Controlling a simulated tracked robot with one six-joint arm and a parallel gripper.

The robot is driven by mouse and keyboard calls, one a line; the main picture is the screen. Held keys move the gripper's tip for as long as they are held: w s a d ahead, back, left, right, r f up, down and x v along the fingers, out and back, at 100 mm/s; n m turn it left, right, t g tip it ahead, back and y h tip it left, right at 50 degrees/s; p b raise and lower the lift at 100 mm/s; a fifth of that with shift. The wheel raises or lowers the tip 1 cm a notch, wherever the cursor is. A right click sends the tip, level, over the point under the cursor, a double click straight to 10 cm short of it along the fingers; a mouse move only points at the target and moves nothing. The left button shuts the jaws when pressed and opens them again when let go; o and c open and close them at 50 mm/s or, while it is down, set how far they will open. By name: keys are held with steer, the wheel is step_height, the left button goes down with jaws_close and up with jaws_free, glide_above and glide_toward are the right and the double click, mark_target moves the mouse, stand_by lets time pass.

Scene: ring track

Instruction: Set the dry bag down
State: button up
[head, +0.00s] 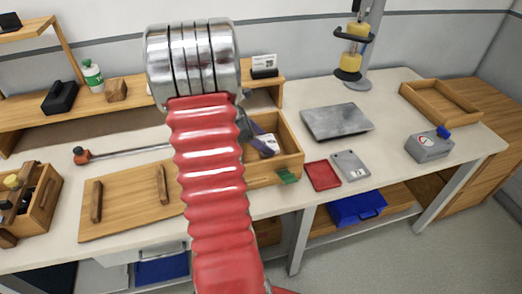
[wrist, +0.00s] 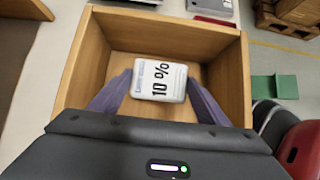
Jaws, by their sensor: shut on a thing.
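The dry bag (wrist: 158,79) is a small white packet marked "10 %". My gripper (wrist: 157,88) is shut on it, with one purple finger on each side. It shows over the inside of an open wooden box (wrist: 72,72), and I cannot tell whether it touches the floor of the box. In the head view the box (head: 296,162) stands on the bench, partly hidden behind my red arm. One purple finger of my gripper (head: 262,138) and a bit of the white bag (head: 269,144) show there, within the box's outline.
A green piece (head: 288,177) sits at the box's front. A red tray (head: 322,175) and a grey device (head: 350,166) lie to its right, a metal plate (head: 337,122) behind them. A wooden board with handles (head: 125,205) lies to the left. Bare bench shows around the plate.

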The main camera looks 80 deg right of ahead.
steer(key=shift+f, duration=0.35)
steer(key=shift+f, duration=1.9)
steer(key=o, duration=1.1)
steer(key=shift+o, duration=0.2)
steer(key=v, duration=1.2)
